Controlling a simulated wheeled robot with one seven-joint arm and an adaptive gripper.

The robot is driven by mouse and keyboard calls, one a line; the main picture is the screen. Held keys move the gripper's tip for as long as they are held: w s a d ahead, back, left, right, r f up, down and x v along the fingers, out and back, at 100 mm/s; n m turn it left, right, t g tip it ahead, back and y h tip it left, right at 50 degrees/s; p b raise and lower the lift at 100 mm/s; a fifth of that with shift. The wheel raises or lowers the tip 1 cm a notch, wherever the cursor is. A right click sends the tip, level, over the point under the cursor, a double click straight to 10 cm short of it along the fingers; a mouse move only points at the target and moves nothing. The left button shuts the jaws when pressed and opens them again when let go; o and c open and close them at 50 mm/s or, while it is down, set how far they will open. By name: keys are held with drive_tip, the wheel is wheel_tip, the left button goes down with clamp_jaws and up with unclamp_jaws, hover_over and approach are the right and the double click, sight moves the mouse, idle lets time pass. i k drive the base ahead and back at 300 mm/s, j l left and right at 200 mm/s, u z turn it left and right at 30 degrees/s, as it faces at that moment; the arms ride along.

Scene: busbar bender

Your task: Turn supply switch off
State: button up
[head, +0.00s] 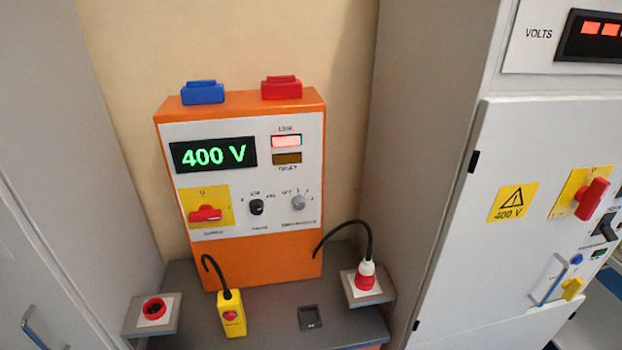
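An orange unit (262,262) with a white front panel stands against the wall and shows a green "400 V" display (213,154). A red rotary handle (205,213) on a yellow plate sits at the panel's lower left, lying roughly horizontal; the label under it is too small to read surely. A second red handle (592,199) on a yellow plate is on the grey cabinet (520,150) at the right, standing roughly upright. I cannot tell from the labels which is the supply switch. A red lamp (286,141) is lit on the orange panel. My gripper is not in view.
A black knob (256,207) and a grey knob (299,202) sit right of the red handle. A yellow box with a red button (231,314), a plugged red connector (366,275) with a black cable and an empty red socket (154,309) stand at the grey bench (270,325).

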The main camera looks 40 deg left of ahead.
sight(206, 213)
drive_tip(key=u, duration=2.4)
drive_tip(key=i+z, duration=0.2)
drive_tip(key=z, duration=0.15)
drive_tip(key=i+j+z, duration=0.15)
drive_tip(key=z, duration=0.25)
drive_tip(key=i+j+z, duration=0.15)
drive_tip(key=z, duration=0.2)
drive_tip(key=i, duration=0.1)
